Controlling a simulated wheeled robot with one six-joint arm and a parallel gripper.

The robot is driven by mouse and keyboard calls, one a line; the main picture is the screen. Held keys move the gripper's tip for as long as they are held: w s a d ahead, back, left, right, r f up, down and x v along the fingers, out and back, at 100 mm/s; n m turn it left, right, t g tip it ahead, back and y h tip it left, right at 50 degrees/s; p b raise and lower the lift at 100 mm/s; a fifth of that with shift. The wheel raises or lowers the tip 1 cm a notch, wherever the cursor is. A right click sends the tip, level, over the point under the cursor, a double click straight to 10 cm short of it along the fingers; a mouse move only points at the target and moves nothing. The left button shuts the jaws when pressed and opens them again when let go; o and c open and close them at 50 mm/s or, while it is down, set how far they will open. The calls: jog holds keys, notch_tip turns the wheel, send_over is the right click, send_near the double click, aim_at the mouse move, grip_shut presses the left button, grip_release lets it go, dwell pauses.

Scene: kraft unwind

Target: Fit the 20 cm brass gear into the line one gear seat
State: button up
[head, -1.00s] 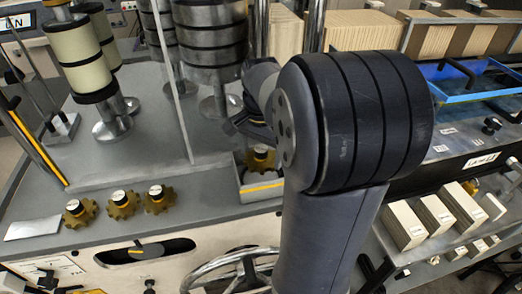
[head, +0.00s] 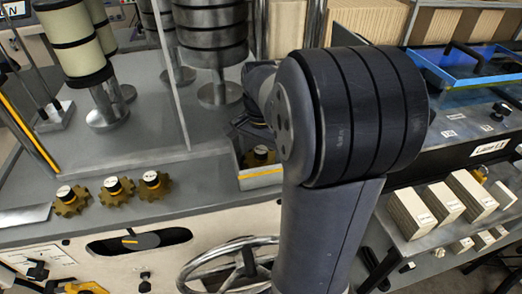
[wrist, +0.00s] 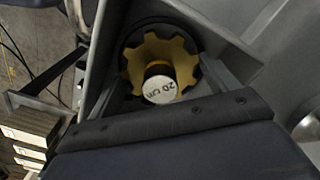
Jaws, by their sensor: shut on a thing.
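The brass gear (wrist: 160,62) labelled "20 cm" shows in the wrist view, with its white-capped hub towards the camera. My gripper (wrist: 163,80) is shut on it, one finger at each side. In the head view, the gear (head: 260,155) is partly hidden by my arm. It is inside a small grey walled box (head: 262,181) at the front edge of the machine deck. A dark round surface shows around the gear in the wrist view. I cannot tell whether the gear is lifted, or which part is the line one seat.
Three other brass gears (head: 113,190) stand in a row on the deck at left. Steel posts with dark and cream rolls (head: 72,45) rise behind. A handwheel (head: 235,266) is in front. Cartons (head: 440,205) and a blue tray (head: 470,75) are at right.

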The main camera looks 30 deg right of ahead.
jog(key=shift+f, duration=0.2)
jog(key=o, duration=1.2)
notch_tip(320, 180, up, 11)
jog(key=shift+f+p, duration=0.1)
jog(key=shift+p, duration=0.2)
notch_tip(320, 180, down, 10)
jog(key=shift+f+b, duration=0.25)
jog(key=shift+b, duration=0.15)
jog(key=shift+r+p, duration=0.95)
jog(key=shift+r, duration=0.25)
